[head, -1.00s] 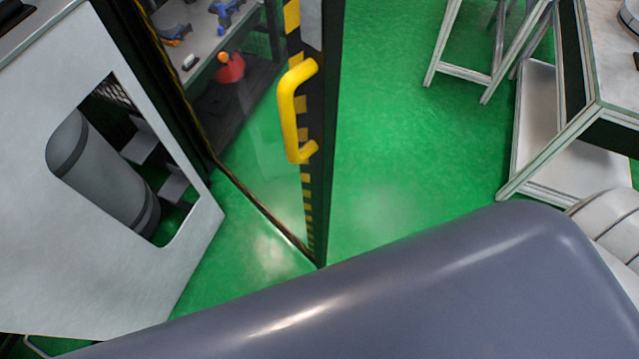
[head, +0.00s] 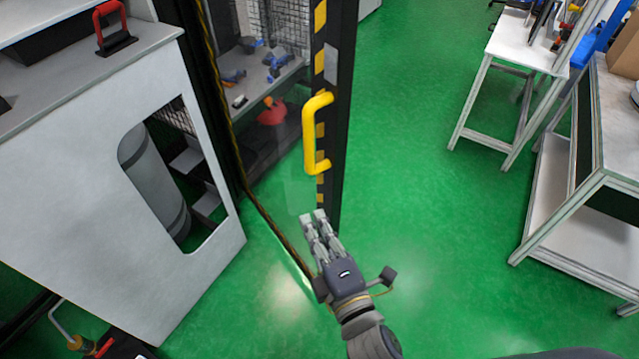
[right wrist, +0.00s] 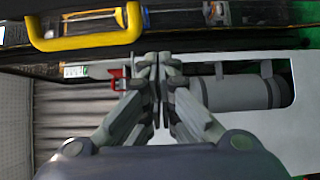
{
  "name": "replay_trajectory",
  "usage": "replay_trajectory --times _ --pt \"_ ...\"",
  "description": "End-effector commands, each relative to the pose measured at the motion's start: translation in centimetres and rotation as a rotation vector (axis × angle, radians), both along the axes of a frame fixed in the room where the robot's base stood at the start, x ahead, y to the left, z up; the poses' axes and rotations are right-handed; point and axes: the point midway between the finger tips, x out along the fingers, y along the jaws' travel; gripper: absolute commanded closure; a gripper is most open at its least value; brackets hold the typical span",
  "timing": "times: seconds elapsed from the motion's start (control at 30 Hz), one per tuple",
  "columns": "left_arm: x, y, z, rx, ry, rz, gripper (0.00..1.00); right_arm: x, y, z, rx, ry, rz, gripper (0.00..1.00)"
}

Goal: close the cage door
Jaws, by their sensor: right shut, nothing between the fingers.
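The cage door (head: 346,110) stands open in the head view, a dark-framed clear panel with black-and-yellow stripes along its edge. A yellow handle (head: 310,135) is fixed near that edge. My right gripper (head: 314,214) is just below the handle in the picture, apart from it, with its fingers together and empty. In the right wrist view the closed fingers (right wrist: 158,62) point forward, and the yellow handle (right wrist: 85,42) lies at the upper left. My left gripper is in neither view.
A white cabinet (head: 80,190) with a cut-out showing a grey cylinder (head: 152,185) stands at left. A red handle (head: 113,25) sits on top. Workbenches (head: 520,45) stand at right. Green floor between them and the door is clear.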

Motion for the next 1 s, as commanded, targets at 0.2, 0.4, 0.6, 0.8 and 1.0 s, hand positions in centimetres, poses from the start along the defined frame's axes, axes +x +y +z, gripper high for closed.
replay_trajectory --times 0.2,0.4,0.6,0.8,1.0 --pt "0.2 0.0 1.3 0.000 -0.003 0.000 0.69 3.9 1.2 0.4 0.002 -0.002 0.000 1.00" --pt "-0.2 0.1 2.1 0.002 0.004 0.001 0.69 7.7 2.4 0.3 0.003 0.000 0.000 1.00" --pt "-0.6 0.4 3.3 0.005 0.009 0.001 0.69 9.5 0.4 0.2 -0.002 0.002 0.000 1.00" --pt "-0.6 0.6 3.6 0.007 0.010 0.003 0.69 10.2 -0.8 0.1 0.002 0.003 0.000 1.00" --pt "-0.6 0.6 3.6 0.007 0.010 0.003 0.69 10.3 -0.9 0.0 0.003 0.003 0.000 1.00"
